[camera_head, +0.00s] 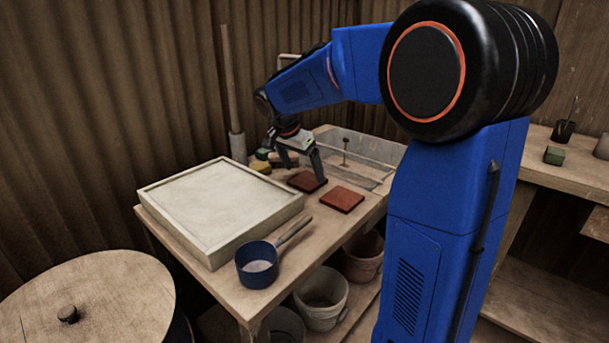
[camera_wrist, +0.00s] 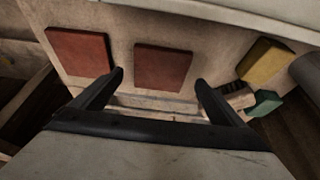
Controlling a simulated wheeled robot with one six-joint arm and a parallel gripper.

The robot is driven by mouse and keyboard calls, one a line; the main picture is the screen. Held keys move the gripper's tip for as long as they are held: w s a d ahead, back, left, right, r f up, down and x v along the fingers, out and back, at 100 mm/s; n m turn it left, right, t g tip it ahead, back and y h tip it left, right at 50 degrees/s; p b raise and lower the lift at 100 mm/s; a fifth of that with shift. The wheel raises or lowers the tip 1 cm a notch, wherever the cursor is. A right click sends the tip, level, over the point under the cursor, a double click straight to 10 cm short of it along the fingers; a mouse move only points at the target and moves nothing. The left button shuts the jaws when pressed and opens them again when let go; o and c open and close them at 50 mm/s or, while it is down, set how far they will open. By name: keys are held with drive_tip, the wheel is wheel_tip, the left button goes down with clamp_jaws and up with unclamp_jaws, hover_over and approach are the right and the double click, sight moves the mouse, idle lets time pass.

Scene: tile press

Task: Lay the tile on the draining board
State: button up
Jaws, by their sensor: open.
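Two flat square red-brown tiles lie on the worktable. The darker-looking tile (camera_head: 306,181) is under my gripper, and the other tile (camera_head: 341,199) lies nearer the table's right edge. In the wrist view one tile (camera_wrist: 162,67) shows just beyond the space between my fingertips, and the other tile (camera_wrist: 79,52) is to the left. My gripper (camera_head: 303,168) is open and empty, pointing down; its fingers (camera_wrist: 160,82) are spread in the wrist view. A large pale, low-rimmed board (camera_head: 204,250), seemingly the draining board, lies bare at the table's left.
A blue pan (camera_head: 257,265) stands at the table's front. A clear tub (camera_head: 375,155) with an upright rod is behind the tiles. A yellow sponge (camera_wrist: 263,61) and a green block (camera_wrist: 264,103) lie near my gripper. Buckets (camera_head: 321,299) stand below.

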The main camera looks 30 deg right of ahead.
drive_tip(key=v, duration=0.9)
